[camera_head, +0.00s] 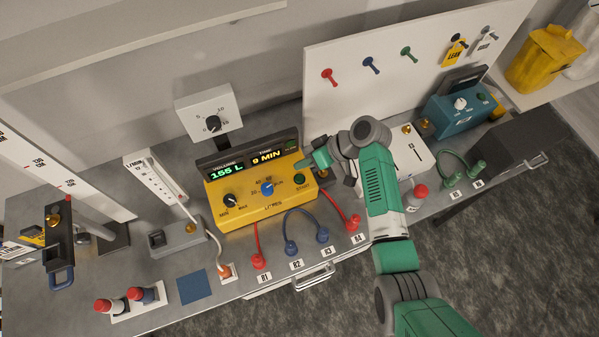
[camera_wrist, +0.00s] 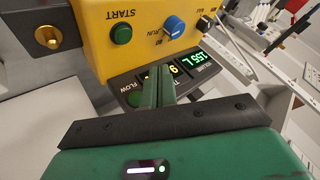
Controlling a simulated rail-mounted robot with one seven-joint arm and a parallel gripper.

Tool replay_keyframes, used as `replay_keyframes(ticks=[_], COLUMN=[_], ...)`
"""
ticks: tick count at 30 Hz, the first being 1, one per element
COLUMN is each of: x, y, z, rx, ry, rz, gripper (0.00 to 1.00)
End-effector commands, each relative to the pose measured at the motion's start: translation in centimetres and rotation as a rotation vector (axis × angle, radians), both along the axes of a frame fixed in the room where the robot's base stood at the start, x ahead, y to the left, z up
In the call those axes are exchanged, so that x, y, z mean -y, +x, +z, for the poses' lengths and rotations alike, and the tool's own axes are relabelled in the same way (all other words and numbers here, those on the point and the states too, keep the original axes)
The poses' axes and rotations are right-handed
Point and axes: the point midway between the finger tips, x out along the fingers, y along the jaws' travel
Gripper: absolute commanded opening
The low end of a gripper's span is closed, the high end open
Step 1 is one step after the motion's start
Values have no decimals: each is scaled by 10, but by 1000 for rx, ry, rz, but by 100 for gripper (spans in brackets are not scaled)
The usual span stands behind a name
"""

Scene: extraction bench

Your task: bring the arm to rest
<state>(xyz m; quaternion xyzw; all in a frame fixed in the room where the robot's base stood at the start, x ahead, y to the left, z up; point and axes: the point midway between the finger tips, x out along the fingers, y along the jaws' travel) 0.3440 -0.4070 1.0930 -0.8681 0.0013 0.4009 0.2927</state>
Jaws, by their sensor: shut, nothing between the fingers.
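My green arm reaches in from the lower right in the head view. My gripper (camera_head: 308,164) is at the right end of the yellow control box (camera_head: 255,203), close to its upper right corner. In the wrist view, my gripper (camera_wrist: 158,72) shows its two green fingers together with nothing between them. They point toward the box's display (camera_wrist: 185,68), which they partly hide. In the head view the display reads 155 L and 9 MIN. Whether the fingertips touch the box cannot be told.
Red and blue cables (camera_head: 290,238) loop at the bench front by labels R1 to R4. A white panel with pegs (camera_head: 380,75) stands behind my arm. A teal box (camera_head: 458,105) is to the right. A flow meter (camera_head: 160,180) and a blue pad (camera_head: 194,287) are left.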

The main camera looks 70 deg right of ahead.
Motion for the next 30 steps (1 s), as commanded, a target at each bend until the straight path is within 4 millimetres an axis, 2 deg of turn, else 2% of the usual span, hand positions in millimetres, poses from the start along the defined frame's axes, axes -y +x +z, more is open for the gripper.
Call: replay_keyframes(ticks=[20,22,23,26,27,29,30], x=[0,-1,-1,-9,-15,-30,-42], y=[0,6,13,59,83,118,139], z=[-1,5,12,57,83,124,152], rx=[0,0,2,22,42,86,123], ry=[0,-16,-35,-161,-227,-322,-381], rz=[0,4,7,21,23,24,20], gripper=[0,0,0,0,0,0,0])
